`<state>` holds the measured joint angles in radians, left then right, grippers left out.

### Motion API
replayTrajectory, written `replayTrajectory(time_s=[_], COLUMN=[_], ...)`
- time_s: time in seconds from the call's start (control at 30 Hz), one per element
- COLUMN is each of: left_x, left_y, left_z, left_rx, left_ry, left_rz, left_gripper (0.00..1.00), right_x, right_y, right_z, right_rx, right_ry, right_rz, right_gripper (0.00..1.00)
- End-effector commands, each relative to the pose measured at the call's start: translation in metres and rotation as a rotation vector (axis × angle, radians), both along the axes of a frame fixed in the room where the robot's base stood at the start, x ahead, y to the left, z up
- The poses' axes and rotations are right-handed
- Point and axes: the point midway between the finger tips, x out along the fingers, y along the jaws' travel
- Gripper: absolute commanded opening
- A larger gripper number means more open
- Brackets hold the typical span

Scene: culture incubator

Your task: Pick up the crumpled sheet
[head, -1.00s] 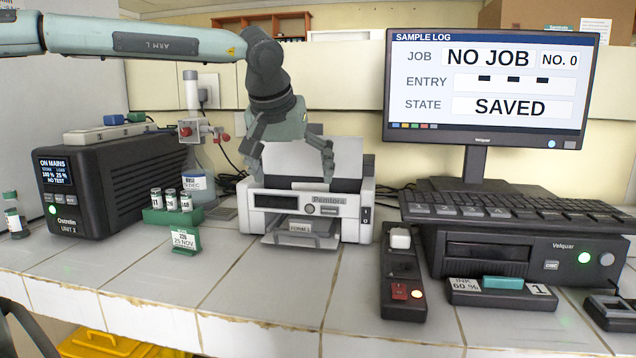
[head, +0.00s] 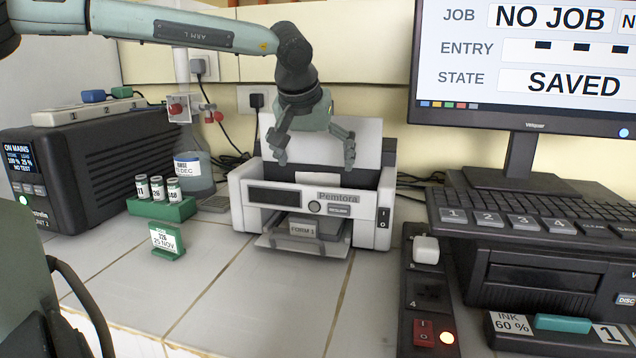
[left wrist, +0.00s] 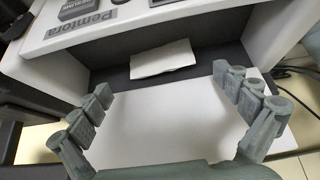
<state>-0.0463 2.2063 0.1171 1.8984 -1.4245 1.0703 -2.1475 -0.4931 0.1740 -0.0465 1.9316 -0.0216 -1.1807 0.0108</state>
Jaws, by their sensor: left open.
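The white printer (head: 370,206), labelled Pemtora, stands on the tiled counter with a white back panel (head: 362,133) rising behind it. In the left wrist view a small white sheet with an uneven edge (left wrist: 163,60) shows in the printer's dark top opening; it looks like the crumpled sheet. My left gripper (head: 316,162) is open and empty, pointing down over the back of the printer. In the left wrist view its fingers (left wrist: 162,83) are spread on either side, apart from the sheet. My right gripper is not in view.
A form lies in the printer's front tray (head: 303,230). Left are a green vial rack (head: 165,207), a bottle (head: 195,170) and a black power unit (head: 90,165). Right are a switch strip (head: 427,290), a keyboard (head: 540,215) and a monitor (head: 520,60).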

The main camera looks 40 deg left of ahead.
Motion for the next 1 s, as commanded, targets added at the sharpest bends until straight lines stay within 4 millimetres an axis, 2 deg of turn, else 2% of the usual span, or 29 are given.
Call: replayTrajectory(time_s=[0.1,0.2,0.47,0.53,0.77,1.0], left_x=[0.006,0.011,0.013,0.013,0.013,0.013], left_y=[0.005,0.008,0.009,0.009,0.009,0.009], left_z=[-0.018,-0.027,-0.030,-0.030,-0.029,-0.029], left_rx=[-0.001,-0.001,-0.001,-0.001,-0.001,-0.001], left_ry=[0.004,0.003,0.000,0.000,0.000,0.000], left_rz=[0.001,0.000,-0.001,-0.001,-0.001,-0.001], left_gripper=[1.00,1.00,1.00,0.95,0.67,0.65], right_x=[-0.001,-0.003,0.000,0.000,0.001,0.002], right_y=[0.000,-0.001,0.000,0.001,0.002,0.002], right_z=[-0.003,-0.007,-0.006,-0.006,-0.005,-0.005], right_rx=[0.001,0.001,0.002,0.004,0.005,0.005], right_ry=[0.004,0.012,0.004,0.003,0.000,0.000], right_rz=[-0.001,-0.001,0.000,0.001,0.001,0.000], right_gripper=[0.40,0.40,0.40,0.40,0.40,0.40])
